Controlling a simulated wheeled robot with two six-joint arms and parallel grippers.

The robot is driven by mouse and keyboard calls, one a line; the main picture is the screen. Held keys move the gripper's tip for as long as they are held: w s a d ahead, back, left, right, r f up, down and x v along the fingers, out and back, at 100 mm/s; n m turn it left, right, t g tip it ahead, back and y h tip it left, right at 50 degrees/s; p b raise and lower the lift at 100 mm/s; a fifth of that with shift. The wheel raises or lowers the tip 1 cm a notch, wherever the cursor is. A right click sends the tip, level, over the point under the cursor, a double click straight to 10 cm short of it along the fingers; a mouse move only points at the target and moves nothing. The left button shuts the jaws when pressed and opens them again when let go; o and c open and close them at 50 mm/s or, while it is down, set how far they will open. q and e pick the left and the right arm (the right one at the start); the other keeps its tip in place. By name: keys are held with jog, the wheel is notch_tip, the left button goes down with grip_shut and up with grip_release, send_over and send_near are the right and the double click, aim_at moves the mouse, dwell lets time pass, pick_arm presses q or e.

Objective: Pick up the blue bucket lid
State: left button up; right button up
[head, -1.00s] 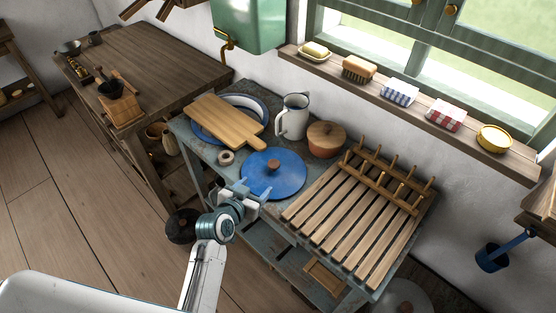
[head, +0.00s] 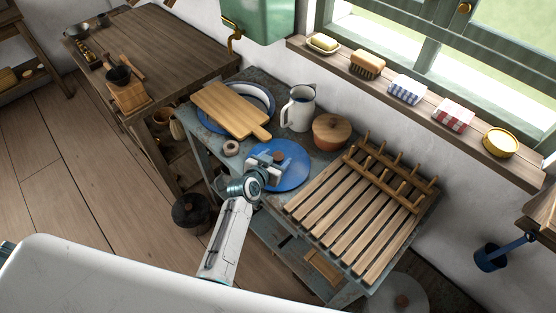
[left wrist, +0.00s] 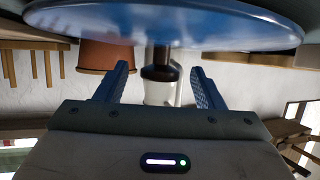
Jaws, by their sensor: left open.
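The blue bucket lid (head: 292,176) lies flat on the worn grey-blue table, with a brown knob (head: 280,156) at its centre. In the left wrist view, which looks upside down, the lid (left wrist: 170,18) spans the top and the dark knob (left wrist: 160,66) points down in the picture. My left gripper (head: 271,163) is over the near-left part of the lid and partly hides it. Its two blue fingers are open, and the knob shows between the fingertips in the left wrist view. I cannot tell whether they touch it. My right gripper is not in view.
A wooden dish rack (head: 350,220) stands close on the right. A lidded clay pot (head: 331,132) and a white jug (head: 298,108) stand behind the lid. A cutting board (head: 231,109) on a plate and a small ring-shaped object (head: 231,148) are to the left.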

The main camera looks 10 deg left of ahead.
pick_arm(q)
jog(key=shift+x, duration=1.05)
jog(key=shift+s, duration=0.1)
jog(key=c, duration=1.2)
jog(key=shift+r+p, duration=0.2)
jog(key=shift+p, duration=0.1)
